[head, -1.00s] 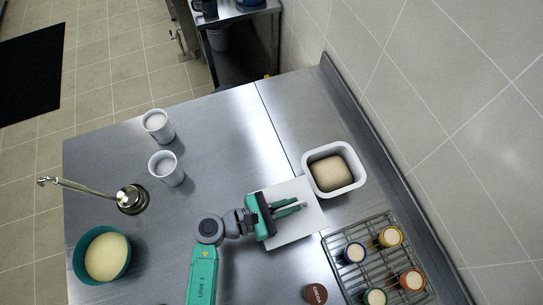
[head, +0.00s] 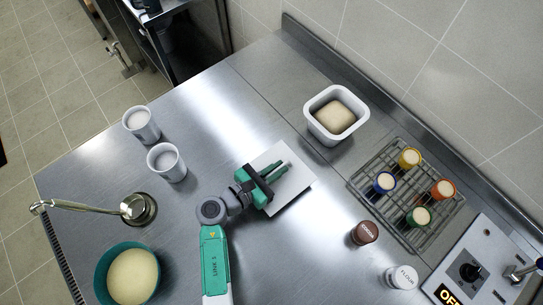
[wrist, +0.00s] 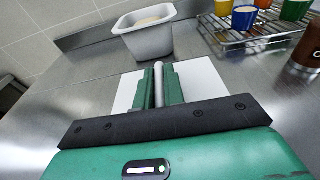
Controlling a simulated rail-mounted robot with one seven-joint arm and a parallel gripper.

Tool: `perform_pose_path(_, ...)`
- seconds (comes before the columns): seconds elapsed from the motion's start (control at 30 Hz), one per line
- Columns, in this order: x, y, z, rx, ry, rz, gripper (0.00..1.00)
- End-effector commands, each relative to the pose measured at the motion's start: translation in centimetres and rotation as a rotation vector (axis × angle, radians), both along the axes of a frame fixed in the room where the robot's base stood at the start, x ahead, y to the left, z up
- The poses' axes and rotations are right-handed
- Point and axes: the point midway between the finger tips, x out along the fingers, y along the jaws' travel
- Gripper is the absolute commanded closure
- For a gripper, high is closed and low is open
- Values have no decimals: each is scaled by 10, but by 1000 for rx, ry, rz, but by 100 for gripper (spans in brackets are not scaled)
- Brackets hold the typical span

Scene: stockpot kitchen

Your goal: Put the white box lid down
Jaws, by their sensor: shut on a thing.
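The white box lid (head: 297,185) is a flat white panel over the steel counter, on the near side of the white box (head: 322,130). My gripper (head: 282,169) is shut on the lid's slim pale handle (wrist: 159,84), which shows between the fingers in the wrist view. The lid (wrist: 206,82) spreads out flat under the fingers. The box is open, with a pale dough block (head: 334,116) inside, and stands apart from the lid. Whether the lid touches the counter cannot be told.
A wire rack (head: 397,211) with several coloured cups is at the right, with a cocoa jar (head: 364,233) and flour jar (head: 402,277) nearer. Two white cups (head: 166,161), a ladle (head: 139,208) and a teal bowl (head: 108,289) are at the left. Bare counter surrounds the lid.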

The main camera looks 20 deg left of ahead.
Motion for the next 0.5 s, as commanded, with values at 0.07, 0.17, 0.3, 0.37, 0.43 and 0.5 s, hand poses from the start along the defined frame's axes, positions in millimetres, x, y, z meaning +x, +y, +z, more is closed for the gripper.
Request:
perform_pose_path(0.07, 17, 14, -3, 0, -2, 2, 100)
perform_pose_path(0.17, 31, 24, -5, 0, -1, 1, 100)
perform_pose_path(0.3, 37, 28, -4, 1, 0, 0, 100)
perform_pose_path(0.37, 37, 28, -5, 0, 0, 0, 100)
perform_pose_path(0.43, 36, 28, -10, -1, 0, 0, 100)
perform_pose_path(0.5, 36, 28, -22, -3, 1, 0, 100)
